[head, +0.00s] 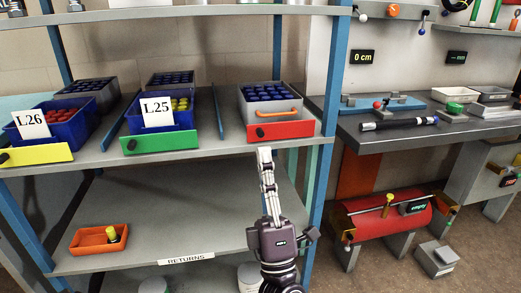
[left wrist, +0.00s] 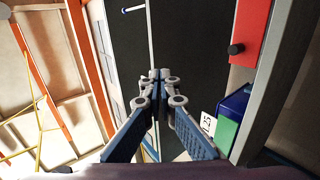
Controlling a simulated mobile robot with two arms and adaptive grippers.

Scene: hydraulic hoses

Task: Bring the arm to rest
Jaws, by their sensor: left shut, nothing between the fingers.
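My left gripper (head: 265,155) is raised in front of the shelf, its fingertips just below the red-fronted bin (head: 281,129) in the head view. In the left wrist view its fingers (left wrist: 160,76) are together and hold nothing. The red front (left wrist: 251,32) shows at the upper right of that view, to the right of the fingers and apart from them. My right gripper is in neither view.
The upper shelf holds a green-fronted bin (head: 160,142) labelled L25 and a yellow-fronted bin (head: 37,154) labelled L26. An orange tray (head: 88,241) sits on the lower returns shelf. A workbench (head: 390,138) and a red drum (head: 380,219) stand at right.

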